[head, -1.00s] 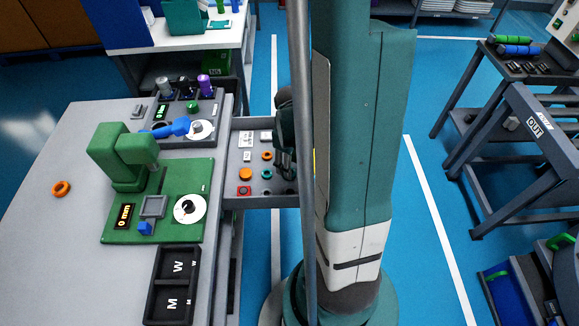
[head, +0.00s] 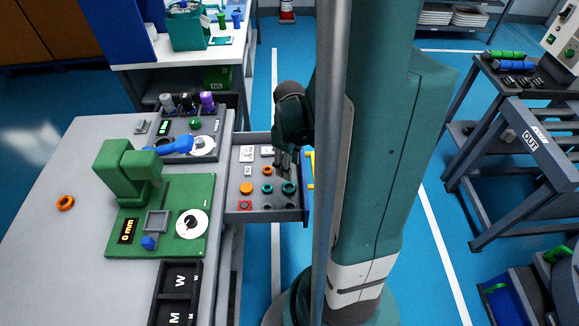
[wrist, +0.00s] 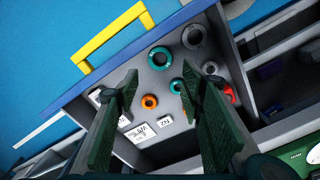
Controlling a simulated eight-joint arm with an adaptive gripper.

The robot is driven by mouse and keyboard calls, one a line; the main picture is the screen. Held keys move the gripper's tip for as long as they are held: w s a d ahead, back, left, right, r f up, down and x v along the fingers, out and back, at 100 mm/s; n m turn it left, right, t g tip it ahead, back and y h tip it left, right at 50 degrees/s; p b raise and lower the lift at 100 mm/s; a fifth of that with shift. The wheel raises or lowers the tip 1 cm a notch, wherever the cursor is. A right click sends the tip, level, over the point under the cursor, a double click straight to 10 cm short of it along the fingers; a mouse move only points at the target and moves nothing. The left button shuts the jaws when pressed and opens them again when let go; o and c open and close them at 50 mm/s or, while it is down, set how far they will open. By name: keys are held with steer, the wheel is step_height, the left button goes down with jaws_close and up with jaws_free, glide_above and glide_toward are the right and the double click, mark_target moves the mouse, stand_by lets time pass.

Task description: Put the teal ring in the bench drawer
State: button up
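The bench drawer (head: 234,211) is pulled out to the right of the bench, its yellow handle (wrist: 113,37) at the front. A teal ring (head: 289,188) lies on the drawer floor near the front; it also shows in the wrist view (wrist: 149,54). A smaller teal ring (head: 267,189) lies behind it, partly behind a finger in the wrist view. My gripper (head: 284,160) is above the drawer, pointing down. In the wrist view its fingers (wrist: 160,84) are wide apart, with nothing held between them.
The drawer also holds an orange ring (wrist: 149,101), an orange round piece (head: 246,188), a red piece (head: 245,205) and white labelled blocks (head: 247,153). Another orange ring (head: 65,203) lies on the bench (head: 60,260). A green fixture (head: 125,170) stands on the bench.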

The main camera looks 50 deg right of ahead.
stand_by(0.8)
steer(key=w+a+r+m+t+h, duration=0.1)
steer(key=w+a+r+t, duration=0.3)
steer(key=a+r, duration=0.9)
steer(key=s+a+r+m+t+y, duration=0.1)
steer(key=s+a+r+t, duration=0.1)
steer(key=a+r, duration=1)
steer(key=shift+a+r+t, duration=0.15)
steer(key=shift+a+t, duration=0.45)
steer(key=shift+a, duration=0.1)
